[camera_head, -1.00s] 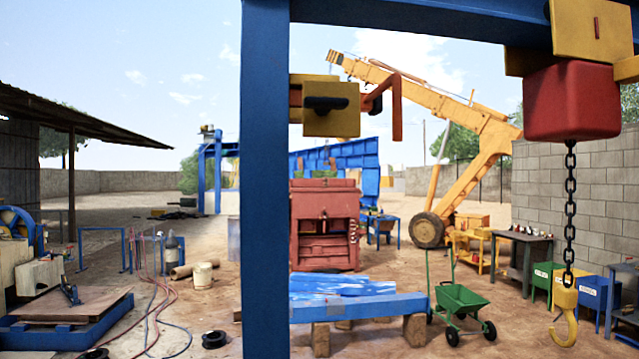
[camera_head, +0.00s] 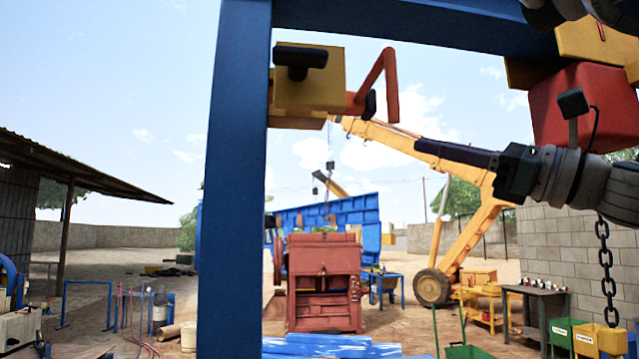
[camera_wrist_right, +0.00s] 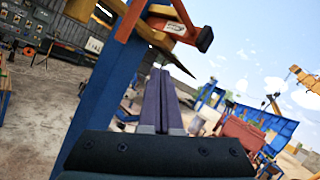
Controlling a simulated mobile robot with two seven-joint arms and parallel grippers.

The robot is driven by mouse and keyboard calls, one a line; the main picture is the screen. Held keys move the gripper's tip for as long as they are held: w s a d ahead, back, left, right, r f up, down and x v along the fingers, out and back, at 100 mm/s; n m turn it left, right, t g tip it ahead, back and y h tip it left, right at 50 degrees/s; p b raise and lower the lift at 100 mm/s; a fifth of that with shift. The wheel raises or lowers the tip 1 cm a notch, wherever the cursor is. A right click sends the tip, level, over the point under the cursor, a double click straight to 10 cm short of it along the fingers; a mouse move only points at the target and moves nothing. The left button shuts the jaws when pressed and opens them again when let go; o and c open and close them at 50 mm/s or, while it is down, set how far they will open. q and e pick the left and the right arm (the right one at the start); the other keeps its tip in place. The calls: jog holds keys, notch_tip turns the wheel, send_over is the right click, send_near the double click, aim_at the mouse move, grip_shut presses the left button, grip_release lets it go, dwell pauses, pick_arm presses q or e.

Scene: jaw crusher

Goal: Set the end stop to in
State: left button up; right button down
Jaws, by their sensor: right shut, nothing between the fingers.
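The end stop appears to be the yellow block (camera_head: 309,78) with a black knob (camera_head: 299,60) on the blue post, with a bent orange-red bar (camera_head: 391,85) to its right. Which part moves, and its setting, I cannot tell. In the right wrist view a red-orange bar (camera_wrist_right: 185,30) shows above the fingers. My right gripper (camera_head: 418,144) comes in from the right. Its dark fingers are shut and empty, and their tips point left, just below and right of the bent bar, apart from it in the picture. The shut fingers also show in the right wrist view (camera_wrist_right: 161,82). My left gripper is out of view.
The blue post (camera_head: 232,180) and overhead beam (camera_head: 420,28) frame the end stop. A red crusher (camera_head: 323,285) and yellow crane stand farther back.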

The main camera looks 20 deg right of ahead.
jog(key=s+d+r+n+g+b, duration=0.2)
jog(key=s+d+n+g, duration=0.45)
jog(key=s+n, duration=0.6)
pick_arm(q)
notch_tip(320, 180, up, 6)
jog(key=p, duration=0.8)
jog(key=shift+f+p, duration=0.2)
jog(key=shift+p, duration=0.15)
pick_arm(e)
jog(key=w+a+n, duration=0.2)
jog(key=w+a, duration=0.8)
jog(key=shift+r+t, duration=0.15)
jog(key=shift+t, duration=0.3)
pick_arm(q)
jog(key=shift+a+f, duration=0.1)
pick_arm(e)
jog(key=shift+a, duration=0.15)
